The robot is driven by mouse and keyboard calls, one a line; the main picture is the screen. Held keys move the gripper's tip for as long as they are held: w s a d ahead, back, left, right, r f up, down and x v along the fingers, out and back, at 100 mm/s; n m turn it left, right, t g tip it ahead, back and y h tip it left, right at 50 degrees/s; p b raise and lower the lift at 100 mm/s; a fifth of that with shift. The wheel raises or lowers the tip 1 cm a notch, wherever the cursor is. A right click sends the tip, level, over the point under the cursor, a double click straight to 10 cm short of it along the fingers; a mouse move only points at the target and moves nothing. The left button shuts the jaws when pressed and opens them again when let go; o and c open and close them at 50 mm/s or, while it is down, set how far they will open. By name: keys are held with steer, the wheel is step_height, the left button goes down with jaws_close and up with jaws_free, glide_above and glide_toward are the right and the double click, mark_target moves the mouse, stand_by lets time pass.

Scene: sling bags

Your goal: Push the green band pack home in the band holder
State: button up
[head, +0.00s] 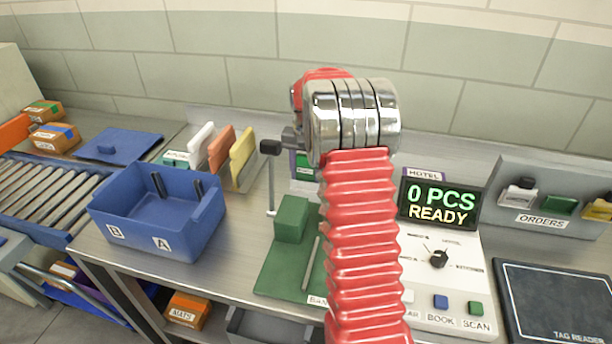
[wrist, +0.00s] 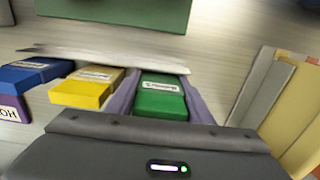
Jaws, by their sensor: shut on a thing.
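The green band pack (wrist: 160,102) with a white label lies at the middle of the wrist view, in line with my gripper (wrist: 160,84). My gripper is shut on it, with a lavender-grey strip along each side. The band holder (wrist: 120,60) shows as a pale edge behind the pack. A yellow pack (wrist: 82,92) and a blue pack (wrist: 30,74) stand beside it to the left. How deep the green pack sits cannot be told. In the head view my red arm hides most of the holder; only a bit of green (head: 303,170) shows left of it.
A green fixture (head: 290,220) stands in front, with an upright rod (head: 271,185) close by. A blue bin (head: 160,218) and upright coloured cards (head: 222,150) are at left. A control panel (head: 440,260) and tag reader (head: 552,300) are at right.

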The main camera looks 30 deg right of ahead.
steer(key=shift+f, duration=0.35)
steer(key=shift+f, duration=0.15)
steer(key=o, duration=1)
steer(key=shift+o, duration=0.2)
step_height(320, 180, up, 14)
steer(key=shift+f, duration=0.1)
stand_by(0.7)
